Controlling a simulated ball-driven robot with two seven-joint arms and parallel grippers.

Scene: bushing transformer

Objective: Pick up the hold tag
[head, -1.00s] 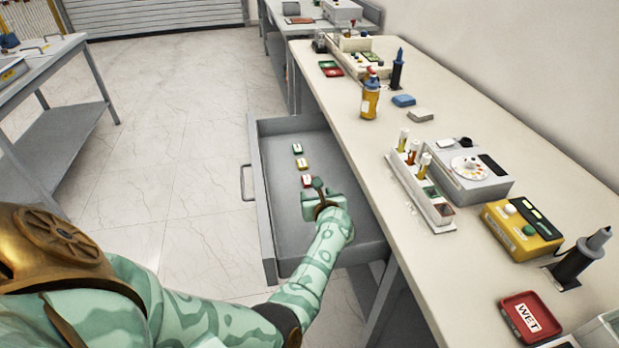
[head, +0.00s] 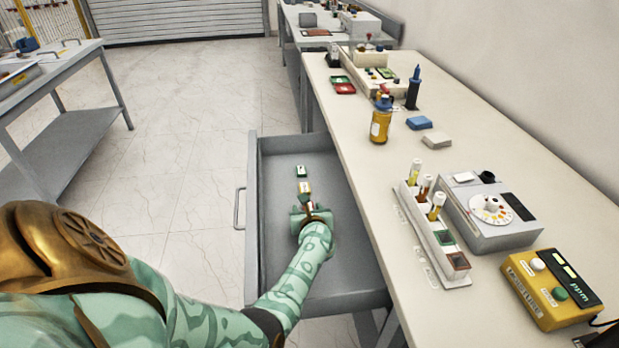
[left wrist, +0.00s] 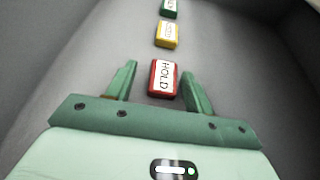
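The hold tag (left wrist: 163,78) is a small red block with a white label reading HOLD. It lies on the drawer floor, and in the left wrist view it sits between and just ahead of the fingertips. My left gripper (left wrist: 158,75) is open and empty, with a finger on each side of the tag. My right gripper is not in view.
The drawer walls surround the gripper, with its handle (head: 239,208) on the left. The drawer's near floor is clear.

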